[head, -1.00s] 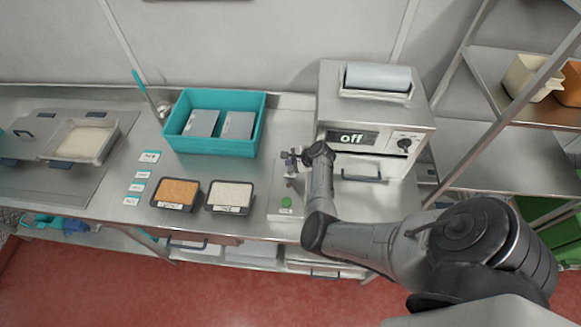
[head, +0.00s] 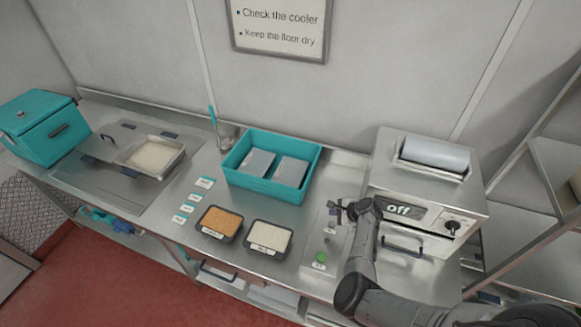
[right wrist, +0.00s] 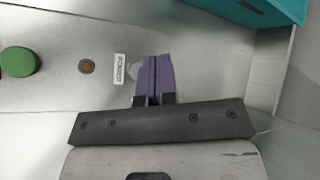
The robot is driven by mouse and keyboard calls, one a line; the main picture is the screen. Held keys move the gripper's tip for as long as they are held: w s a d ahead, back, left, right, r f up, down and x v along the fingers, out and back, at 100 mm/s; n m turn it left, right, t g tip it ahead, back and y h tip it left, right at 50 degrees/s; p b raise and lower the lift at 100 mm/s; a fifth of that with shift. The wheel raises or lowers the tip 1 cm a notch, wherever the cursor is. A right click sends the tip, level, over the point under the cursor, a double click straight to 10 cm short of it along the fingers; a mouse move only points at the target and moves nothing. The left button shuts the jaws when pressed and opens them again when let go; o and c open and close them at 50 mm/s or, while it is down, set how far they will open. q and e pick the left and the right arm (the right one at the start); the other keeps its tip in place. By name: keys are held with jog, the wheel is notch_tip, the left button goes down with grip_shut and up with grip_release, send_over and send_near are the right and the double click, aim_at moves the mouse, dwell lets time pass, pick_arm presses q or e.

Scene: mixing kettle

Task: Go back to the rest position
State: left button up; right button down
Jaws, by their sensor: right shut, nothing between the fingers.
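My right gripper (head: 338,210) is over the steel control panel (head: 312,240) beside the machine with the "off" display (head: 405,210). In the right wrist view its purple fingers (right wrist: 153,80) are together with nothing between them. They cover part of a round pale spot beside the "POWER" label (right wrist: 119,67); whether they touch it I cannot tell. A green button (head: 322,257) is on the near part of the panel, and it also shows in the right wrist view (right wrist: 18,62). My left gripper is not in view.
A teal bin (head: 262,188) with grey lidded boxes stands left of the panel. Trays of brown grains (head: 220,222) and white grains (head: 268,237) sit in front of it. A teal cooler (head: 42,128) is at far left. A metal shelf (head: 550,165) stands at right.

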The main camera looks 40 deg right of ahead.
jog(key=shift+s+d+r+n, duration=0.15)
jog(key=shift+s+d+n, duration=0.05)
jog(key=shift+s+n, duration=0.15)
jog(key=s+r+n+g+h, duration=0.2)
jog(key=s+r+n+g, duration=0.1)
jog(key=s+n, duration=0.2)
jog(key=s+a+r+n+g, duration=0.1)
jog(key=s+a+r+n, duration=0.2)
jog(key=s+a+n, duration=0.3)
jog(key=s+a+r+n+p, duration=0.1)
jog(key=s+a+r+n, duration=0.3)
jog(key=a, duration=1.2)
jog(key=s+a+r+n+g+y+p, duration=0.1)
jog(key=s+a+r+n, duration=0.3)
jog(key=s+a+n, duration=0.6)
jog(key=shift+a+n+g, duration=0.3)
jog(key=shift+a+n, duration=0.5)
jog(key=shift+n, duration=0.15)
